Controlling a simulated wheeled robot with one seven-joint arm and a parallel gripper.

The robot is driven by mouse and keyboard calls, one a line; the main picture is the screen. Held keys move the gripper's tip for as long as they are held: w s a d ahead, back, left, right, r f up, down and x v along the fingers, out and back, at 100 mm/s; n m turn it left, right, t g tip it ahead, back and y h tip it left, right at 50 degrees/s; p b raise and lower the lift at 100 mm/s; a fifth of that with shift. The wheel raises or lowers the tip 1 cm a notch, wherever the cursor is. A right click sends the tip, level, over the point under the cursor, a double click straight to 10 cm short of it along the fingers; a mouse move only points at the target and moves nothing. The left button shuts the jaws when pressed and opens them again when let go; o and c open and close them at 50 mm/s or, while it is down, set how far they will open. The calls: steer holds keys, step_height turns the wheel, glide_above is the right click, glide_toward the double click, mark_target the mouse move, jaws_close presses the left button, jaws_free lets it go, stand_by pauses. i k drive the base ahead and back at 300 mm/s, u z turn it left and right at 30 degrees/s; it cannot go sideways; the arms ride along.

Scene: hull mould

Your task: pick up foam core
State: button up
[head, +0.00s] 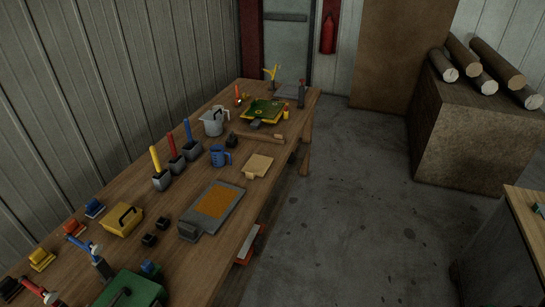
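No thing in the head view is plainly marked as the foam core. A flat, pale tan block (258,165) lies on the long wooden workbench (140,195), near its right edge, and may be it. It looks loose and uncovered, with a small pale piece at its near end. A grey tray-like board (213,208) with an orange patch lies nearer along the bench. My gripper is not in view.
A blue mug (220,155), grey blocks with coloured handles (176,160), a yellow case (122,220) and a green case (132,289) crowd the bench. Rolls (497,62) lie on a big box (470,135) at right. The concrete floor (345,200) between is clear.

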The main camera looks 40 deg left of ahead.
mark_target(258, 165)
steer(key=u, duration=1)
steer(key=i, duration=2.5)
steer(key=u, duration=4.15)
